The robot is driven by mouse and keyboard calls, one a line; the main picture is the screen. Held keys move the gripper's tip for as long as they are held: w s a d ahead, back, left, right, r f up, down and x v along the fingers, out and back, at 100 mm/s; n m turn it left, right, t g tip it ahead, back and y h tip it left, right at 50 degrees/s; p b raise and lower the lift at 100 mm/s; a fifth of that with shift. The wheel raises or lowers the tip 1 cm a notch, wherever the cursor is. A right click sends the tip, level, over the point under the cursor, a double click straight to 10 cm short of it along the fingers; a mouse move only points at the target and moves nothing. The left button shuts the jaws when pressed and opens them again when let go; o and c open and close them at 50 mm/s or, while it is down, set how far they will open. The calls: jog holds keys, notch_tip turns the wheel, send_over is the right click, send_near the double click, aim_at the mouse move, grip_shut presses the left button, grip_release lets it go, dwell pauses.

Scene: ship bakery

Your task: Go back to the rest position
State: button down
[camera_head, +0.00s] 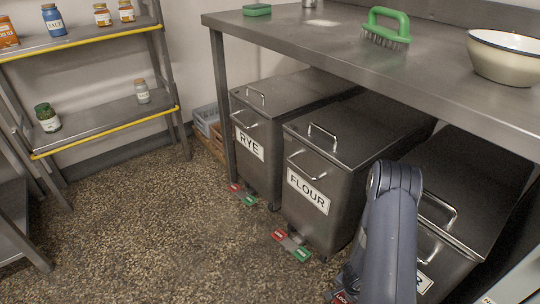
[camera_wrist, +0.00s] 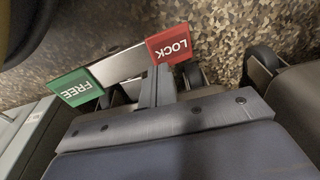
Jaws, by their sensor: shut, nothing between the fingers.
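My arm (camera_head: 388,230) rises from the bottom of the head view in front of the right-hand bin, its rounded joint at the top. My gripper cannot be made out in the head view, and no fingertips can be made out in the wrist view. The wrist view is close to a bin's foot. It shows a green FREE pedal (camera_wrist: 76,88), a red LOCK pedal (camera_wrist: 169,43), and a bolted metal edge (camera_wrist: 165,125) beside a blue-grey panel. A dark blurred shape fills its top left corner.
A RYE bin (camera_head: 249,146), a FLOUR bin (camera_head: 307,191) and a third bin (camera_head: 465,195) stand under the steel worktop (camera_head: 320,42). The worktop holds a green-handled brush (camera_head: 386,30) and a white bowl (camera_head: 503,58). A jar shelf (camera_head: 95,120) stands left. The speckled floor (camera_head: 160,225) between is clear.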

notch_tip(320, 180, down, 2)
jog(key=shift+f+b, duration=0.1)
jog(key=shift+b, duration=0.7)
notch_tip(320, 180, up, 4)
jog(key=p, duration=0.3)
jog(key=shift+r+p, duration=0.25)
jog(key=shift+p, duration=0.1)
